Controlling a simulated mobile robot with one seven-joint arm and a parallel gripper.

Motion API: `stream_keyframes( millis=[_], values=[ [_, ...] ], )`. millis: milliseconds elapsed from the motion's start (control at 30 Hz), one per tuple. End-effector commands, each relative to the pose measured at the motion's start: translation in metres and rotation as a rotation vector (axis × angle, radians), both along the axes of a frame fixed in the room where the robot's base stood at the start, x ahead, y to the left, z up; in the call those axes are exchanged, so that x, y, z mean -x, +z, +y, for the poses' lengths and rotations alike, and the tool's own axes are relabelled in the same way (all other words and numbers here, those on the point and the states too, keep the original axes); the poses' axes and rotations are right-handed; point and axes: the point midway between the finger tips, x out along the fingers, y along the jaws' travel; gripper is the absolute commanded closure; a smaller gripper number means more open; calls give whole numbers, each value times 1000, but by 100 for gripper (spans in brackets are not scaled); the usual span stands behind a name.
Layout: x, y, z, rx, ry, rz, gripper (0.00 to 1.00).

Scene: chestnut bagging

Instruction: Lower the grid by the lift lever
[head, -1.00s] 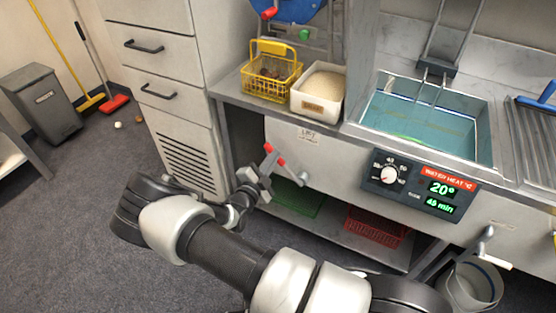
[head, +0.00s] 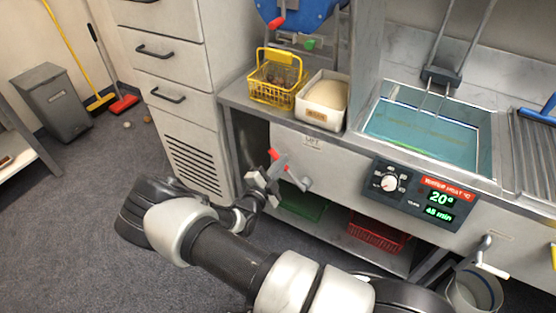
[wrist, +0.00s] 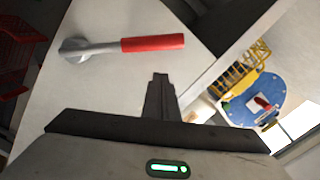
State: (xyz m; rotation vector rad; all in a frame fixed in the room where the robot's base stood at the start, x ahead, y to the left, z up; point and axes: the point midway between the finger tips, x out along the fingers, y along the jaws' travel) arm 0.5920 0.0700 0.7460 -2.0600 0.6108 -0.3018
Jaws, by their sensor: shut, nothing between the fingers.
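The lift lever (head: 281,160) has a red handle and a grey pivot on the steel front panel, below a small label. It also shows in the wrist view (wrist: 152,43), lying nearly level across the upper left. My gripper (head: 272,178) is at the lever in the head view and partly covers it. In the wrist view my gripper (wrist: 160,80) is shut and empty, its fingertips apart from the red handle in the picture. The grid's dark bracket and rods (head: 441,76) stand at the back of the water basin (head: 372,128); the grid itself is hard to make out.
A yellow basket (head: 275,92) and a white bin (head: 325,112) stand on the counter left of the basin. A control panel (head: 420,194) reads 20° and 45 min. A red crate (head: 378,235) lies on the shelf below. A crank (head: 485,258) and bucket are at the right.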

Motion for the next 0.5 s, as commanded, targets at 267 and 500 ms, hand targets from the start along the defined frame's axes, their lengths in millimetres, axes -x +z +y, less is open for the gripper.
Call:
stream_keyframes(
  millis=[267,500],
  values=[
    [54,7,31,2,-2,-2,100],
    [81,8,47,2,-7,-4,100]
  ],
)
